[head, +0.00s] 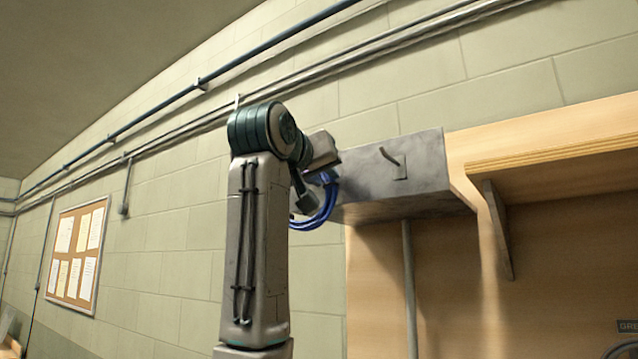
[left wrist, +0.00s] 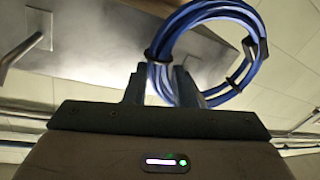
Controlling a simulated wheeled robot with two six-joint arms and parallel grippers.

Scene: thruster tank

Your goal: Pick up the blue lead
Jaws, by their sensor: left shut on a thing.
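The blue lead (head: 324,213) is a coil of several loops held by dark ties. In the head view it hangs below and behind my left gripper (head: 322,180), partly hidden by my left arm. In the left wrist view the coil (left wrist: 207,9) rises beyond my left gripper (left wrist: 161,78), whose two fingers are shut on its lower left side near a dark tie. The coil appears apart from the metal hook (left wrist: 27,42) at the left of that view. My right gripper is not in view.
A grey metal box (head: 425,180) with a bare hook (head: 389,157) is close right of my left gripper. A wooden shelf (head: 560,142) with a bracket stands further right. Pipes (head: 330,70) run along the block wall. A notice board (head: 75,257) hangs at left.

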